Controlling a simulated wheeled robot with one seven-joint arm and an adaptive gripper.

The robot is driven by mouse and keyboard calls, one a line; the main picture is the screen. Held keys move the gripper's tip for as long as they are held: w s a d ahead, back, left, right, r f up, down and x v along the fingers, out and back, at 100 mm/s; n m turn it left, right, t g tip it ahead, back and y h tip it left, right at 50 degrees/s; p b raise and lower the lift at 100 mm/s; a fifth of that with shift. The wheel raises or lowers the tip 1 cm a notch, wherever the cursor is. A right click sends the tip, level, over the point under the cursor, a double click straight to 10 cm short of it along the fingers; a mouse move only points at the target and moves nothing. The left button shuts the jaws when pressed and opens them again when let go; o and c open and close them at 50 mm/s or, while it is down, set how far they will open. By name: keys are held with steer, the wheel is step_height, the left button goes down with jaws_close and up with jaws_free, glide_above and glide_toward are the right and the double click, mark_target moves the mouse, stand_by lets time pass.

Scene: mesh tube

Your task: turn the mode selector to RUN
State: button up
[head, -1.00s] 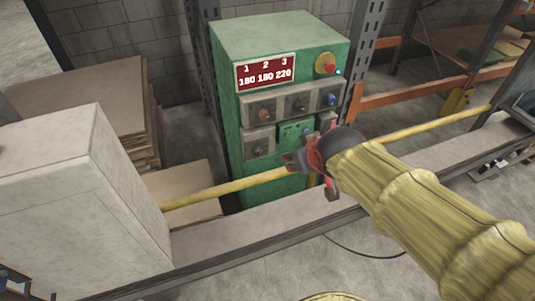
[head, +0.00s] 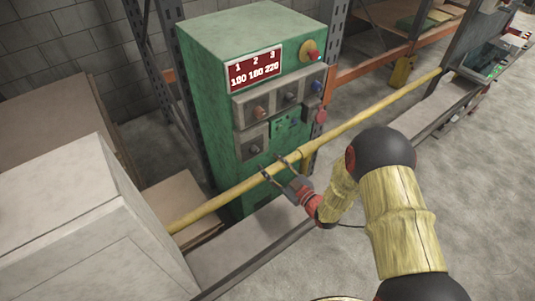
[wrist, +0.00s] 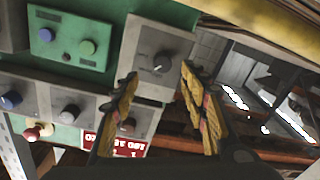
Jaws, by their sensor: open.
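My gripper (head: 273,168) is open and empty, with its fingers pointing at the lower front of the green cabinet (head: 212,110). In the wrist view my gripper (wrist: 159,73) has one finger on each side of a dark round knob (wrist: 163,61) with a pale pointer mark. The knob sits on a grey plate (wrist: 140,42); it also shows at the cabinet's lower left in the head view (head: 254,150). The fingers look short of the knob, with no contact visible. No RUN label is readable, so I cannot confirm this is the mode selector.
A yellow rail (head: 375,115) crosses before the cabinet, close to my gripper. Other knobs (head: 259,112), a green button plate (wrist: 68,36) and a red-and-yellow button (head: 311,53) are nearby. A pale box (head: 75,215) stands at left. Grey floor (head: 485,150) is open at right.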

mark_target(257, 153)
steer(key=shift+b+x, duration=0.95)
steer(key=shift+x, duration=2.75)
steer(key=shift+s+a+f, duration=0.1)
steer(key=shift+c, duration=0.9)
jaws_close()
steer(key=shift+m, duration=0.4)
steer(key=m, duration=0.3)
steer(key=shift+m+t, duration=0.3)
steer(key=shift+m, duration=2.3)
